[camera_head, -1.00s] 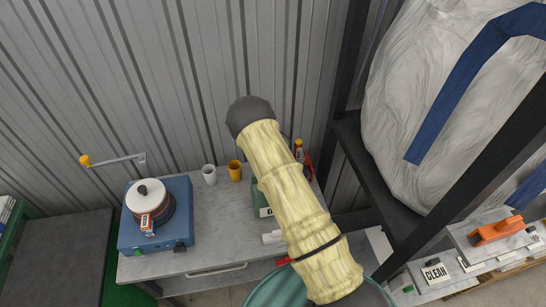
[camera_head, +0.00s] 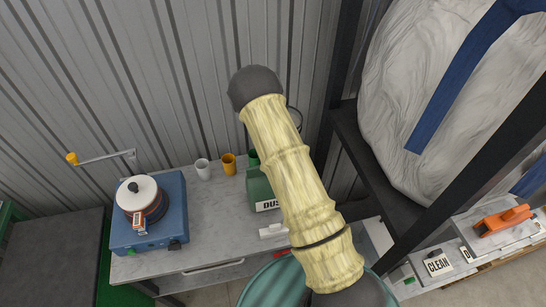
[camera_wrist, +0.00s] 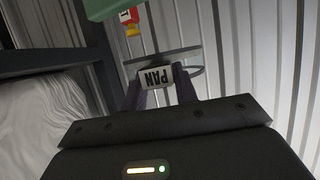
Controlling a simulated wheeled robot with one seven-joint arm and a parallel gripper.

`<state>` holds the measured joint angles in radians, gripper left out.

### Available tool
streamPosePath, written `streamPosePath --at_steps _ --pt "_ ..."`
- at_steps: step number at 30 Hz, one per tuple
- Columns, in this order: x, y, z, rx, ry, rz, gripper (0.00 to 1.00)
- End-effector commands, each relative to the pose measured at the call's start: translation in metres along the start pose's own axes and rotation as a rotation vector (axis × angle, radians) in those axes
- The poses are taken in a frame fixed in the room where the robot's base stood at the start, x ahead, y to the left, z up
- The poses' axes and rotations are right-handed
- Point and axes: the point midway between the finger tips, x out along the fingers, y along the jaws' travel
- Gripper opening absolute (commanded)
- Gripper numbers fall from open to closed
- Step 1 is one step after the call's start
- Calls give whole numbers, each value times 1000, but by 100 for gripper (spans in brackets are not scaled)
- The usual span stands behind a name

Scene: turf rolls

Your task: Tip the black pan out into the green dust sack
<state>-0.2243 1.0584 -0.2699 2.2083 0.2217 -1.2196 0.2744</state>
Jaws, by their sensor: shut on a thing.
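My gripper (camera_wrist: 160,88) is shut on a block labelled PAN (camera_wrist: 155,77), which shows upside down in the wrist view. Beyond the label are a thin grey edge and a curved rim of the pan (camera_wrist: 190,71); its contents are not visible. In the head view my arm hides the gripper. A thin dark curve shows just right of the arm, but I cannot tell if it is the pan. The green dust sack (camera_head: 259,188) stands upright on the bench, its label partly hidden by my arm. A green shape, probably the sack, shows at the wrist view's top (camera_wrist: 115,7).
A teal round container (camera_head: 270,285) is below. A dark shelf post (camera_head: 335,90) and white bag (camera_head: 400,90) stand right.

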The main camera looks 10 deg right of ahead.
Motion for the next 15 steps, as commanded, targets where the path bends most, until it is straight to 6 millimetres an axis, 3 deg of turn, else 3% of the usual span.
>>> streamPosePath --at_steps 6,15 --pt "3 50 -31 126 7 288 0" --pt "-17 94 -41 252 5 600 0"
